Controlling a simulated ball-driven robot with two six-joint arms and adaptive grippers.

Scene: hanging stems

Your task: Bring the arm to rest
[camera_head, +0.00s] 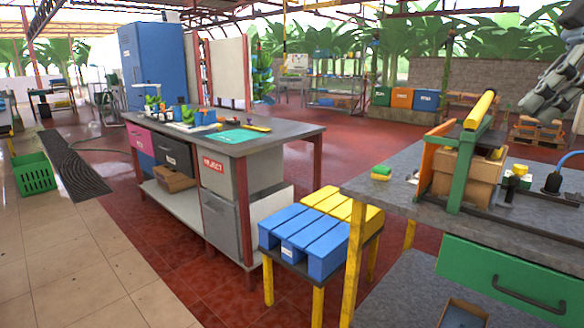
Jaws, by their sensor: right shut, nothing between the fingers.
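My right gripper (532,102) is at the upper right edge of the head view, grey and black, angled down to the left. It is shut with nothing in it. It appears in front of the far brick wall, above the right-hand workbench (400,190), and touches nothing that I can see. The rest of the right arm is cut off by the picture edge. My left gripper is not in view.
A green and orange frame with a yellow roller (480,110) and a cardboard box (462,178) stand on the right bench. A grey-topped table (275,138) stands at centre. Red floor (400,150) behind is open.

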